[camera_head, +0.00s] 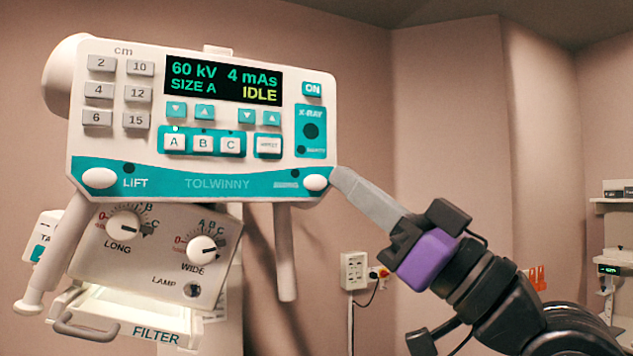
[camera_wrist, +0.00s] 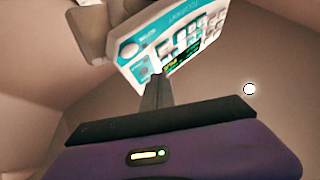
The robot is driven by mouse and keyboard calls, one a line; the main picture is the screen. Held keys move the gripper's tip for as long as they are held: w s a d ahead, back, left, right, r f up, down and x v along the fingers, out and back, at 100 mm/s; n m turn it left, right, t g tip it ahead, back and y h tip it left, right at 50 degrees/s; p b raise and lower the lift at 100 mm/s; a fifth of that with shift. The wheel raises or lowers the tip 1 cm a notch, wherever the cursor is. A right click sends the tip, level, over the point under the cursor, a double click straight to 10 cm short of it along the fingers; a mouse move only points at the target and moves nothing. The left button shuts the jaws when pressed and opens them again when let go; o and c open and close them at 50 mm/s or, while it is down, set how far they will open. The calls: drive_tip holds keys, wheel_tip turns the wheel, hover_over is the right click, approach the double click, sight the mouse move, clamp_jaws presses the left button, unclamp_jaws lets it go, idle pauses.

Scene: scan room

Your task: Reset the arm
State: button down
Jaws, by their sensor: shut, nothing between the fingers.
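My gripper (camera_head: 340,178) is shut and empty, its fingers together. In the head view its tip appears at the lower right corner of the x-ray control panel (camera_head: 232,187), beside the white right knob (camera_head: 315,183). I cannot tell whether it touches. The panel's display (camera_head: 223,80) reads 60 kV, 4 mAs, SIZE A and IDLE. In the wrist view my gripper (camera_wrist: 157,80) points up at the tilted panel (camera_wrist: 205,20), and the fingertips overlap its lower edge.
Below the panel is a collimator box with LONG (camera_head: 124,225) and WIDE (camera_head: 202,249) dials and a FILTER tray (camera_head: 131,325). A handle (camera_head: 286,255) hangs under the panel. A wall socket box (camera_head: 355,271) and shelf (camera_head: 612,203) are behind. Space above my arm looks clear.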

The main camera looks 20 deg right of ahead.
idle(0.7)
drive_tip(key=s+d+f+m+t+h, duration=0.1)
drive_tip(key=d+f+m+t+h, duration=0.3)
drive_tip(key=d+m+t+h, duration=0.4)
drive_tip(key=s+f+m+g+h, duration=0.25)
drive_tip(key=f+h, duration=0.25)
drive_tip(key=f, duration=0.7)
drive_tip(key=s+f+m+g+h, duration=0.1)
drive_tip(key=f+m+g+h, duration=0.3)
drive_tip(key=f, duration=0.7)
drive_tip(key=s+a+f+n+g+y, duration=0.1)
drive_tip(key=s+a+f+n+g, duration=0.1)
drive_tip(key=s+f, duration=0.7)
drive_tip(key=s+a+f+n+g+y, duration=0.1)
drive_tip(key=s+a+f+n+g, duration=0.2)
drive_tip(key=s+f, duration=0.6)
drive_tip(key=s+a+f+n+g+y, duration=0.2)
drive_tip(key=s+a+f+n+g, duration=0.1)
drive_tip(key=s+f, duration=0.7)
drive_tip(key=shift+a, duration=0.3)
